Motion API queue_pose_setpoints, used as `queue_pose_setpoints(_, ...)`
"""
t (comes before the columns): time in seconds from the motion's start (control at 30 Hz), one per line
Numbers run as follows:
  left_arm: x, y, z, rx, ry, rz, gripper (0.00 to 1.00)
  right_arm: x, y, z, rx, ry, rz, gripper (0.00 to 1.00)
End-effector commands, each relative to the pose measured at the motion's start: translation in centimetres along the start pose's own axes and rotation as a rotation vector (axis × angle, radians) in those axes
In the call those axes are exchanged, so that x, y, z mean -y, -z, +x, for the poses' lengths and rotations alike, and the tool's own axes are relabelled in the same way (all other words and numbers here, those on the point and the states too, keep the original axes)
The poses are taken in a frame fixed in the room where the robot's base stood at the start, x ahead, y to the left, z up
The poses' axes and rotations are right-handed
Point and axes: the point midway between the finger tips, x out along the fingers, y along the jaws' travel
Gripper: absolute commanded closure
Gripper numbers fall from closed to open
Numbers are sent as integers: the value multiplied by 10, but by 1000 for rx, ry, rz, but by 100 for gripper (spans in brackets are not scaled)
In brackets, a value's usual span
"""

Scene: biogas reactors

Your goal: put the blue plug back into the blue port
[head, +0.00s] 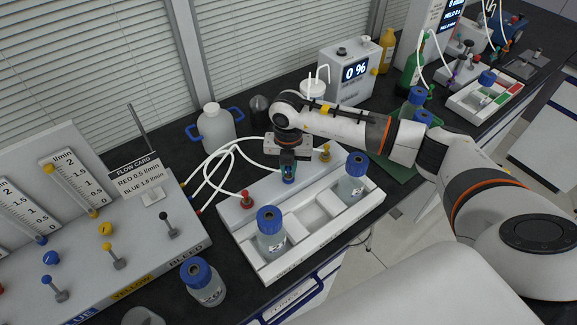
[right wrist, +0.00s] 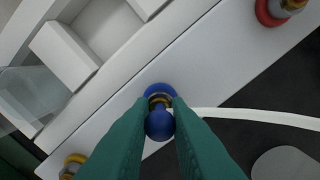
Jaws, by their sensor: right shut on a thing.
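My right gripper (head: 288,165) is over the back strip of the white rack (head: 300,262), pointing down. In the right wrist view its green fingers (right wrist: 160,130) are shut on the blue plug (right wrist: 159,125), a round blue knob with a white hose running off to the right. Just beyond the knob are a gold neck and the blue port's ring (right wrist: 158,90), in line with the plug. I cannot tell whether the plug is fully seated. The head view shows blue (head: 289,180) under the fingers. My left gripper is not in view.
A red plug (head: 246,198) and a yellow plug (head: 325,154) stand on the same strip, either side of the gripper. Blue-capped bottles (head: 271,240) stand in the rack. White hoses (head: 220,155) loop at the left. A white jug (head: 214,130) stands behind.

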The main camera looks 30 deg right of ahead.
Motion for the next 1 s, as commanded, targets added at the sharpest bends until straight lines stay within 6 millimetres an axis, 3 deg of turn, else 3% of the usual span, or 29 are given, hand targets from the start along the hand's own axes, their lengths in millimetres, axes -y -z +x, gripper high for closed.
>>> queue_pose_setpoints(0.37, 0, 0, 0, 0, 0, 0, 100, 0, 0, 0, 0, 0, 0, 100)
queue_pose_setpoints(0.4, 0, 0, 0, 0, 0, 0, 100, 0, 0, 0, 0, 0, 0, 82)
queue_pose_setpoints(0.57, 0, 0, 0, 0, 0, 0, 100, 0, 0, 0, 0, 0, 0, 59)
queue_pose_setpoints(0.87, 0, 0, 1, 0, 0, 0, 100, 0, 0, -2, -1, 1, 0, 59)
queue_pose_setpoints(1.0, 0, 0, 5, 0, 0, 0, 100, 1, 1, -15, -2, 3, 1, 59)
